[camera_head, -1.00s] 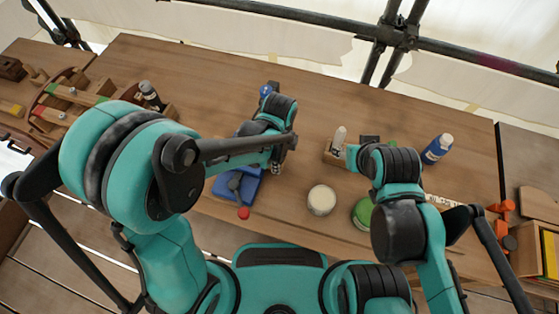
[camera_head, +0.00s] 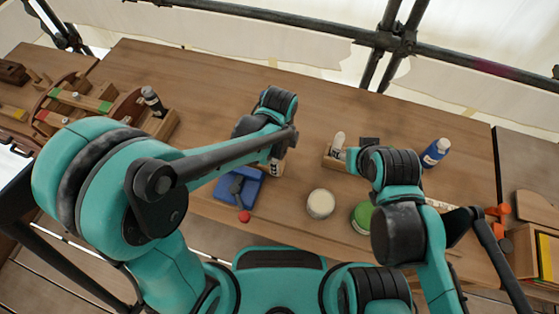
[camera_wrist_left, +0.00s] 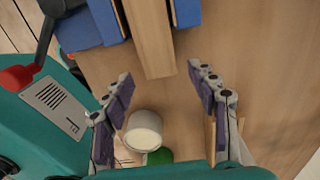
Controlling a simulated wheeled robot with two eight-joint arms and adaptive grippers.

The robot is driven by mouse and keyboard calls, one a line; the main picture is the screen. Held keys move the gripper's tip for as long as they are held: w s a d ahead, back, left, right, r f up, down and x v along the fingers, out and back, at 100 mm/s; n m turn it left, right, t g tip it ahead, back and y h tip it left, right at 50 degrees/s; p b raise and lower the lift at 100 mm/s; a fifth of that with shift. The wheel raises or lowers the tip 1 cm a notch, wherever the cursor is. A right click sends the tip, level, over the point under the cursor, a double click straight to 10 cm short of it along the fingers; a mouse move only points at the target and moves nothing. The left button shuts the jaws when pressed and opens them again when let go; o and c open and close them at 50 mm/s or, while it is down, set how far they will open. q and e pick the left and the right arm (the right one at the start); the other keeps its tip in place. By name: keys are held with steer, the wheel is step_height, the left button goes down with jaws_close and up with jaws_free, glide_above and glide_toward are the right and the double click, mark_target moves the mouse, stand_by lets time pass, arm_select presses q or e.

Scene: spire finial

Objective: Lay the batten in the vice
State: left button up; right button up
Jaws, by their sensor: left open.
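The blue vice (camera_head: 248,192) with a red knob (camera_head: 244,216) stands left of the middle of the bench. In the left wrist view its two blue jaws (camera_wrist_left: 92,25) show at the top. The wooden batten (camera_wrist_left: 153,42) lies between them, its near end sticking out of the vice. My left gripper (camera_wrist_left: 158,74) is open and empty, its fingers spread on either side of that end and apart from it. In the head view my left arm hides the batten and most of this gripper. My right gripper's fingers are hidden behind its arm.
A white tub (camera_head: 321,203) and a green tub (camera_head: 363,215) stand right of the vice. A blue bottle (camera_head: 436,152) stands farther right. A wooden rack (camera_head: 88,100) and a dark bottle (camera_head: 152,98) are at the left. The back middle of the bench is clear.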

arm_select(q)
step_height(320, 180, up, 8)
steer(key=p, duration=0.2)
steer(key=s+a+r+n+t, duration=0.2)
steer(key=a+r+n+t, duration=0.1)
steer(key=a+n, duration=0.6)
steer(key=s+a+r+n+t, duration=0.3)
steer(key=a+n, duration=0.5)
steer(key=n, duration=0.4)
steer(key=shift+a+r+n+t, duration=0.3)
steer(key=shift+a+r+t, duration=0.1)
steer(key=shift+r+t, duration=0.2)
